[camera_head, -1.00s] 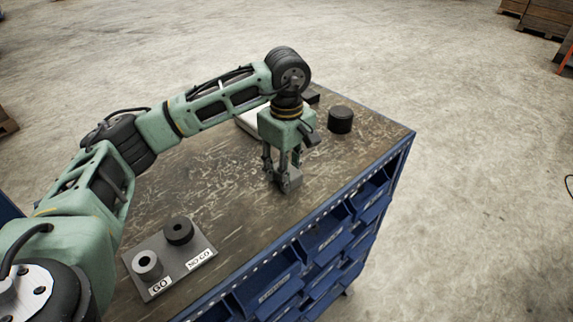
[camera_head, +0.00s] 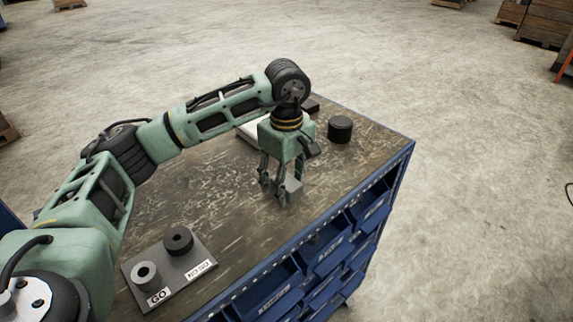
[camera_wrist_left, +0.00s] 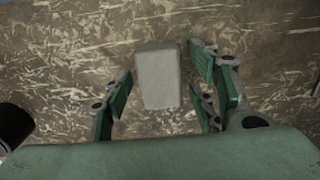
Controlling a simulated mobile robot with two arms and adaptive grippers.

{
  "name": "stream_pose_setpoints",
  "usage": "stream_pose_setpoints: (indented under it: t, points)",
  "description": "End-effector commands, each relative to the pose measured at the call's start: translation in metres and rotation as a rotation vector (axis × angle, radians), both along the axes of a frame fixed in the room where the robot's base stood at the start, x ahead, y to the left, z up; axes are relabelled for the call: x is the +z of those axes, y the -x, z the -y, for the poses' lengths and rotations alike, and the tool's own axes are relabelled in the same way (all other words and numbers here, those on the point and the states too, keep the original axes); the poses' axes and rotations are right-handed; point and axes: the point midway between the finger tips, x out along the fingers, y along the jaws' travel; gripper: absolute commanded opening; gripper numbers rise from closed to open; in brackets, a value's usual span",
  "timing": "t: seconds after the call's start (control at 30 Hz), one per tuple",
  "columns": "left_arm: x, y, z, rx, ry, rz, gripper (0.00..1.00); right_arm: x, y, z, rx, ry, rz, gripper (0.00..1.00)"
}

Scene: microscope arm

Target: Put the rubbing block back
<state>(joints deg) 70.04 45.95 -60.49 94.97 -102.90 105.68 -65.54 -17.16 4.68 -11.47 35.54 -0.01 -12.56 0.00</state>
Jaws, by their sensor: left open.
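The rubbing block is a small grey block (camera_head: 294,185) on the worn wooden bench top, below my left gripper (camera_head: 275,187). In the left wrist view the block (camera_wrist_left: 158,78) lies flat in the gap between the fingers of my left gripper (camera_wrist_left: 163,97), with room on both sides. The fingers are open and do not appear to hold it. In the head view the fingers partly hide it. My right gripper is not in view.
A black cylinder (camera_head: 340,129) stands at the bench's far right. A white flat item (camera_head: 246,131) and a dark item (camera_head: 310,104) are partly behind my arm. A GO/NO GO gauge plate (camera_head: 206,245) lies at the front. Blue drawers (camera_head: 331,254) line the right side.

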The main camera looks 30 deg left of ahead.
Motion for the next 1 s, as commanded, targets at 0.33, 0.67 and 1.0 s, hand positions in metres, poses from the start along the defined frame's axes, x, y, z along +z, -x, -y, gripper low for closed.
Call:
stream_pose_setpoints:
  t: [0.33,0.67,1.0]
  points:
    - [0.069,-0.002,0.000,0.001,0.000,0.007,0.54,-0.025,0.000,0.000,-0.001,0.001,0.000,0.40]
    - [0.114,-0.001,0.000,0.000,0.000,0.002,0.54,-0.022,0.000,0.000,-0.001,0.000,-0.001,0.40]
    - [0.121,-0.001,0.000,0.000,0.001,0.000,0.54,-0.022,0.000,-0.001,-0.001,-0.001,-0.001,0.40]
